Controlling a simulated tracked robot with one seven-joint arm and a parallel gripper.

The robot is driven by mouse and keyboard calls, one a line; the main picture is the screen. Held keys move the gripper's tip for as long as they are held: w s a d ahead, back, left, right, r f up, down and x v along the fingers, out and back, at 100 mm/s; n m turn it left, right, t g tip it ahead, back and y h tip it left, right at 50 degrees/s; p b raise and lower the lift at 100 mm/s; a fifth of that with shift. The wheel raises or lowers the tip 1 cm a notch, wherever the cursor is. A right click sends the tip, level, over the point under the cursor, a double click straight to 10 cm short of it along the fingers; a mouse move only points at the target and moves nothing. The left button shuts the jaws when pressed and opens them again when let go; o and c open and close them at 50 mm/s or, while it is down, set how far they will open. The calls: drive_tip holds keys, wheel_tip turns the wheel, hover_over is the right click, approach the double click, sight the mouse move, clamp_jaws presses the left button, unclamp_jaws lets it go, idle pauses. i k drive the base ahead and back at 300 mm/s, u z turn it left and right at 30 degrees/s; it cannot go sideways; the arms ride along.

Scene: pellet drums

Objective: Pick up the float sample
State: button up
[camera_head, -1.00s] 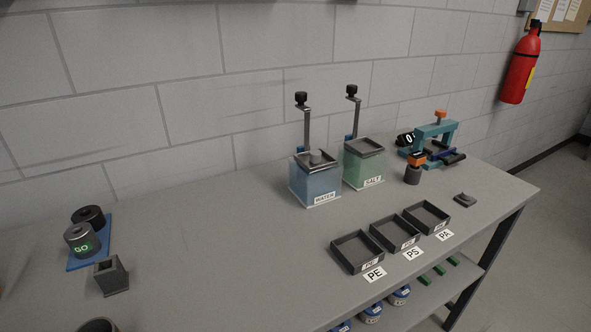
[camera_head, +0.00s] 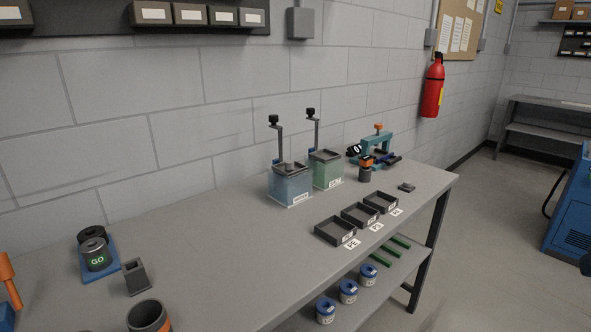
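No object is labelled as the float sample, and I cannot tell which thing it is. A blue tank marked WATER (camera_head: 291,188) stands near the wall with a small grey piece (camera_head: 289,165) at its top. A green tank marked SALT (camera_head: 327,174) stands beside it on the right. Both have an upright post with a black knob. A small dark grey piece (camera_head: 406,187) lies on the bench near the right end. My gripper is not in view.
Three dark trays, PE (camera_head: 335,231), PS (camera_head: 360,215) and PA (camera_head: 380,202), line the front of the bench (camera_head: 215,235). A teal press (camera_head: 377,148) stands behind. A GO device (camera_head: 96,254), square holder (camera_head: 136,277) and round cup (camera_head: 148,316) sit left. The middle-left bench is clear.

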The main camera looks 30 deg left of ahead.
sight(289, 164)
drive_tip(key=z, duration=0.65)
drive_tip(key=i, duration=0.1)
drive_tip(key=u, duration=2.8)
drive_tip(key=i, duration=1)
drive_tip(key=z, duration=0.15)
drive_tip(key=k, duration=0.9)
drive_tip(key=u, duration=0.15)
drive_tip(key=i, duration=0.4)
